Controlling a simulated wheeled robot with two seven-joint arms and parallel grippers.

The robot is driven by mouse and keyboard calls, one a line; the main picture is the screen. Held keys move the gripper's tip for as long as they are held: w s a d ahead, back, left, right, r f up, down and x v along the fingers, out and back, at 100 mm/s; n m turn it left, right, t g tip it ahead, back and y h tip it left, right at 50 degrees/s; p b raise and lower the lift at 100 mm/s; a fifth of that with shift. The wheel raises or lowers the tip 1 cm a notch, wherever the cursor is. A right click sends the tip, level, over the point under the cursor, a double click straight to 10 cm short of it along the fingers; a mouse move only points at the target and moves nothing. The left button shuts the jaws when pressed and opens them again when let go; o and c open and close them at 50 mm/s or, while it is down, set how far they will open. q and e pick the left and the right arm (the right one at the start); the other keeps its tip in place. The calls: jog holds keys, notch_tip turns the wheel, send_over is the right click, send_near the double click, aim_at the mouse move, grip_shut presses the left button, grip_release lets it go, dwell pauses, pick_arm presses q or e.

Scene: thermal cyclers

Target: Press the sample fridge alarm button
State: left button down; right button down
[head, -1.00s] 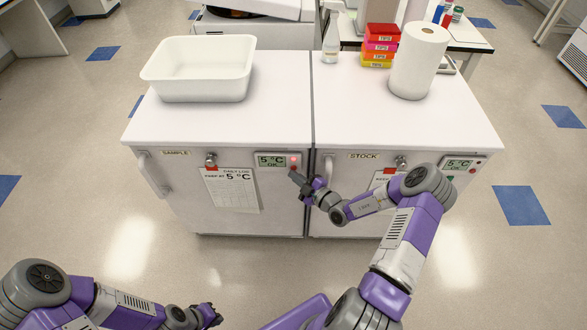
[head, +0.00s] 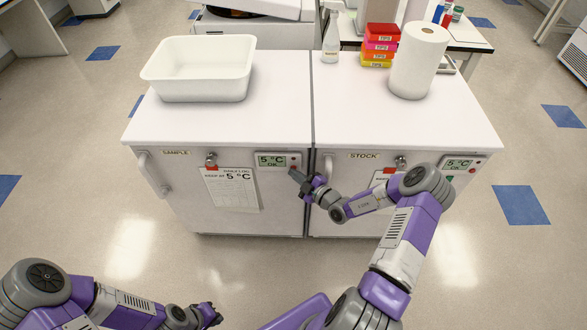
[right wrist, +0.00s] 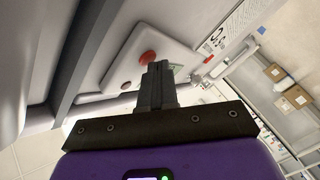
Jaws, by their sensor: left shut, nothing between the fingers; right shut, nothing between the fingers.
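The sample fridge (head: 190,205) is the left white unit, labelled SAMPLE. Its alarm panel (head: 277,161), at the door's upper right, reads 5 °C OK. In the right wrist view, the panel (right wrist: 170,45) carries a round red button (right wrist: 148,57) and a smaller dark red dot (right wrist: 125,85). My right gripper (head: 293,173) is shut and empty at the panel's lower right. Its fingertips (right wrist: 155,66) show close by the red button; I cannot tell whether they touch. My left gripper (head: 215,317) is shut and empty, low in front of the fridges.
The stock fridge (head: 345,215) adjoins on the right, partly behind my right arm. A white tub (head: 200,85), spray bottle (head: 331,45), tip boxes (head: 380,45) and paper roll (head: 418,62) stand on top. A log sheet (head: 232,190) hangs on the sample door. Floor in front is open.

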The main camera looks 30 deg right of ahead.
jog(key=shift+s+a+p, duration=0.4)
jog(key=shift+s+p, duration=0.3)
jog(key=s+a+p, duration=0.1)
jog(key=s+p, duration=0.1)
jog(key=s, duration=0.1)
jog(key=s+a+p, duration=0.1)
jog(key=shift+s+a, duration=0.15)
jog(key=shift+a, duration=0.2)
dwell(0.8)
